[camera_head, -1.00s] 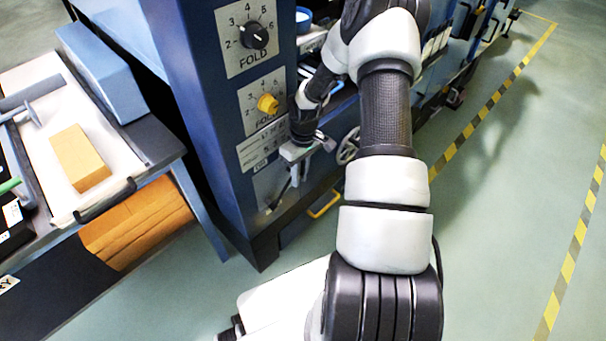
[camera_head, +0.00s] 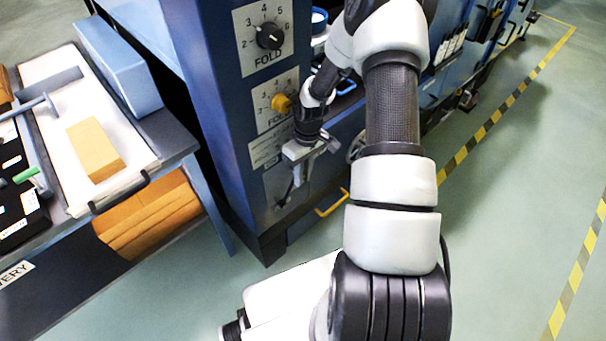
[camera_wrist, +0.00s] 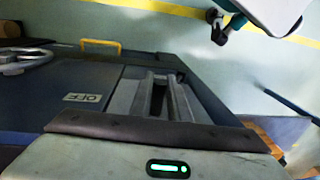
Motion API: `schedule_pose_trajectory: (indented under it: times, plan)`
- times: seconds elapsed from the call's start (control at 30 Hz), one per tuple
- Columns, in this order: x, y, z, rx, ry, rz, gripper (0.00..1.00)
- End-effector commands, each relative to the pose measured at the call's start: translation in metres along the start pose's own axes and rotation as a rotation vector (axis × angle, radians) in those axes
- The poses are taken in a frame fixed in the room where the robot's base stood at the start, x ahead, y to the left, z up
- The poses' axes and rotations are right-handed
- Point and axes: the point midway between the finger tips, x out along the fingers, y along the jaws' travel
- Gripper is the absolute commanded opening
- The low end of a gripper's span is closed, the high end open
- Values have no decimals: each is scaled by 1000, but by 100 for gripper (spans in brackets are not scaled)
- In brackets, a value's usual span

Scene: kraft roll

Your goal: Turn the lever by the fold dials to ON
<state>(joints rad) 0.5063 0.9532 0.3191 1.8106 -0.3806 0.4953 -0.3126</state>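The two fold dials, one black (camera_head: 269,36) and one yellow (camera_head: 282,103), sit one above the other on the blue machine post in the head view. Below them is a plate with the lever (camera_head: 287,194), thin and grey, partly hidden by my gripper. My gripper (camera_head: 298,174) points down in front of that plate, its fingers at the lever's upper part. In the wrist view my gripper's fingers (camera_wrist: 161,98) are close together with a dark narrow gap between them. I cannot tell whether they touch the lever. An OFF label (camera_wrist: 82,97) lies left of them.
A yellow handle (camera_head: 332,203) sticks out low on the machine. Open floor (camera_head: 490,230) lies to the right.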

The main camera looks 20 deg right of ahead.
Motion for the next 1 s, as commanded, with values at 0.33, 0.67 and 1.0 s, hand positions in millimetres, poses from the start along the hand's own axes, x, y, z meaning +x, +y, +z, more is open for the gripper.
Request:
schedule_pose_trajectory:
  times: [0.33,0.67,1.0]
  plan:
    - [2,-2,1,-2,-4,-4,34]
    - [-36,-1,0,-1,1,0,34]
    - [-120,-1,0,-2,-1,-1,34]
